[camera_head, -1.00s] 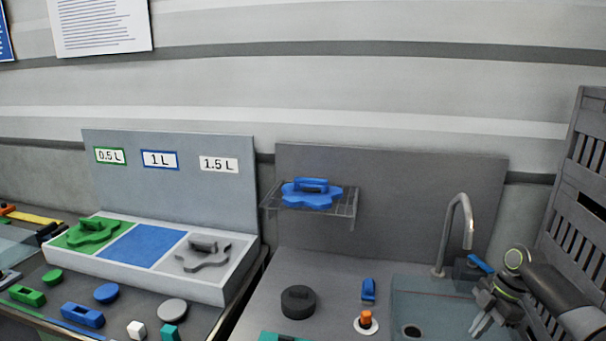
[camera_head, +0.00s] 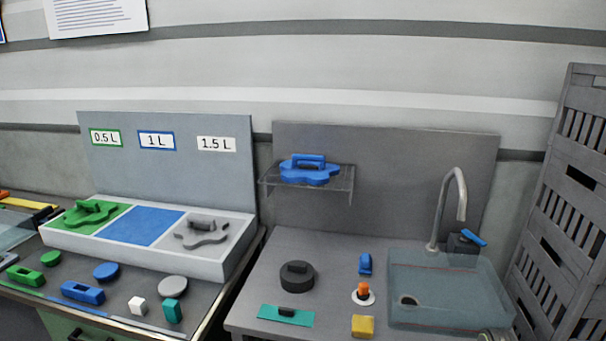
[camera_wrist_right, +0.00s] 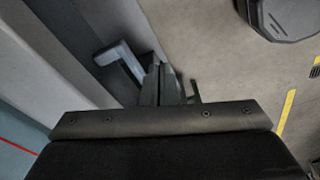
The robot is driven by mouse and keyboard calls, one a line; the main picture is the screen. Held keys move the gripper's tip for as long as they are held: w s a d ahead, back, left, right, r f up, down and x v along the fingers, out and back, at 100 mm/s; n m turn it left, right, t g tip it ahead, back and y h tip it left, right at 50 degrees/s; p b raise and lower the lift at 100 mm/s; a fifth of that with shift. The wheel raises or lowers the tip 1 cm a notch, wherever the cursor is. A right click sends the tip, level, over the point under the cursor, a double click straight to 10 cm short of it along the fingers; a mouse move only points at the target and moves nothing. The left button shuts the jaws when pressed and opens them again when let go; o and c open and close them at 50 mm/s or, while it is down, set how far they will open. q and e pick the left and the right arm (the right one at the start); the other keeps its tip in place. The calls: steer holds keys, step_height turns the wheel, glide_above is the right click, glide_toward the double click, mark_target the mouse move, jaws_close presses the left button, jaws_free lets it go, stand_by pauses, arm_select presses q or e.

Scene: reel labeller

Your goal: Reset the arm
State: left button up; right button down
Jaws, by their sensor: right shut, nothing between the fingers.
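My right gripper (camera_wrist_right: 165,85) shows in the right wrist view with its fingers together and nothing between them. It hangs above the floor beside a grey vertical panel. In the head view my right arm has almost left the picture; only a small dark part shows at the bottom edge, below the sink (camera_head: 448,275). My left gripper is in neither current view.
The counter holds a black round piece (camera_head: 297,277), a teal plate (camera_head: 286,316), a yellow block (camera_head: 363,326) and a blue piece (camera_head: 365,263). A slatted grey rack (camera_head: 570,200) stands right.

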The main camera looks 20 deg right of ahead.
steer(key=s+a+f+m+h+b, duration=0.1)
steer(key=s+a+f+m, duration=0.15)
steer(key=s+f, duration=0.4)
steer(key=s+a+f+m+b, duration=0.1)
steer(key=s+a+f+b, duration=0.15)
steer(key=f, duration=0.65)
steer(key=s+a+f+m+h, duration=0.1)
steer(key=s+a+f, duration=0.2)
steer(key=s+f, duration=0.4)
steer(key=s+a+f+m+b, duration=0.1)
steer(key=s+a+f+b, duration=0.1)
steer(key=s+a+f, duration=0.4)
steer(key=s+a+f+m+b, duration=0.2)
steer(key=s+a+f, duration=0.5)
steer(key=a, duration=0.6)
steer(key=shift+s+a+f, duration=0.15)
steer(key=shift+s+a, duration=0.05)
steer(key=shift+s, duration=0.6)
steer(key=shift+m, duration=0.25)
